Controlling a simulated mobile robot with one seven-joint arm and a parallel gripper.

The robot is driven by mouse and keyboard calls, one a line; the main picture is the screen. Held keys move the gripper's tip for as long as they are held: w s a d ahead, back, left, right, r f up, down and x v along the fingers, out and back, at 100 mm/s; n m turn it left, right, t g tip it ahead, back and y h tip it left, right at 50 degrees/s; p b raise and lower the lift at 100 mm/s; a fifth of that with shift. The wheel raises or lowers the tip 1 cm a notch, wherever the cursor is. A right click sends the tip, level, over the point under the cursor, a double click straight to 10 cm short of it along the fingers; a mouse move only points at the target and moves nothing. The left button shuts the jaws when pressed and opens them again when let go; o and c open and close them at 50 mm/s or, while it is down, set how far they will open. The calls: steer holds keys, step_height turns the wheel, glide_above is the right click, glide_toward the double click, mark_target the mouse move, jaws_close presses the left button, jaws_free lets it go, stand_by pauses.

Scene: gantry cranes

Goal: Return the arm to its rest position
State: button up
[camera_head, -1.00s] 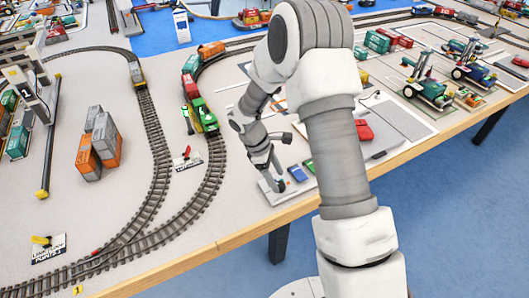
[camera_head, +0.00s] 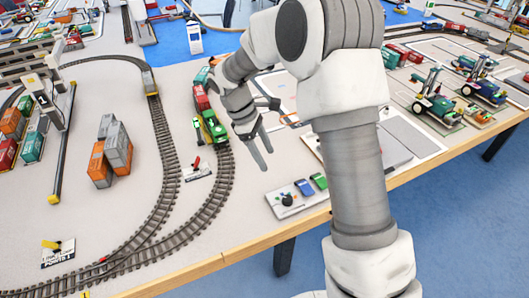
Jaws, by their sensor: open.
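My gripper (camera_head: 262,152) is at the centre of the head view, at the end of my folded white and grey arm. Its two fingers point down and are apart, with nothing seen between them. It hangs above the table, right of the green locomotive (camera_head: 212,128) and beyond the small control panel (camera_head: 290,200). The panel lies near the table's front edge and bears a black knob (camera_head: 288,199) and blue and green pieces. My forearm hides part of the table to the right.
Curved railway track (camera_head: 205,205) runs over the left half of the table (camera_head: 240,232). Stacked grey and orange containers (camera_head: 112,150) stand at left. The wooden front edge (camera_head: 190,272) borders blue floor.

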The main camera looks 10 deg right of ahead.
stand_by(0.3)
steer(key=s+d+r+m+t+y, duration=0.1)
steer(key=s+d+r+m, duration=0.15)
steer(key=s+r, duration=0.35)
steer(key=s+d+r+m+t+y, duration=0.15)
steer(key=s+r+m, duration=0.25)
steer(key=r, duration=0.5)
steer(key=s+d+r+m+t, duration=0.1)
steer(key=s+m, duration=0.1)
steer(key=s, duration=0.2)
steer(key=s+d+r+m+t+y, duration=0.1)
steer(key=s+r+m+t, duration=0.1)
steer(key=s, duration=0.3)
steer(key=s+r+m+t+p, duration=0.1)
steer(key=s+m, duration=0.2)
steer(key=s, duration=0.1)
steer(key=shift+s+d+r+t, duration=0.15)
steer(key=shift+s+d+t, duration=0.2)
steer(key=shift+d, duration=0.05)
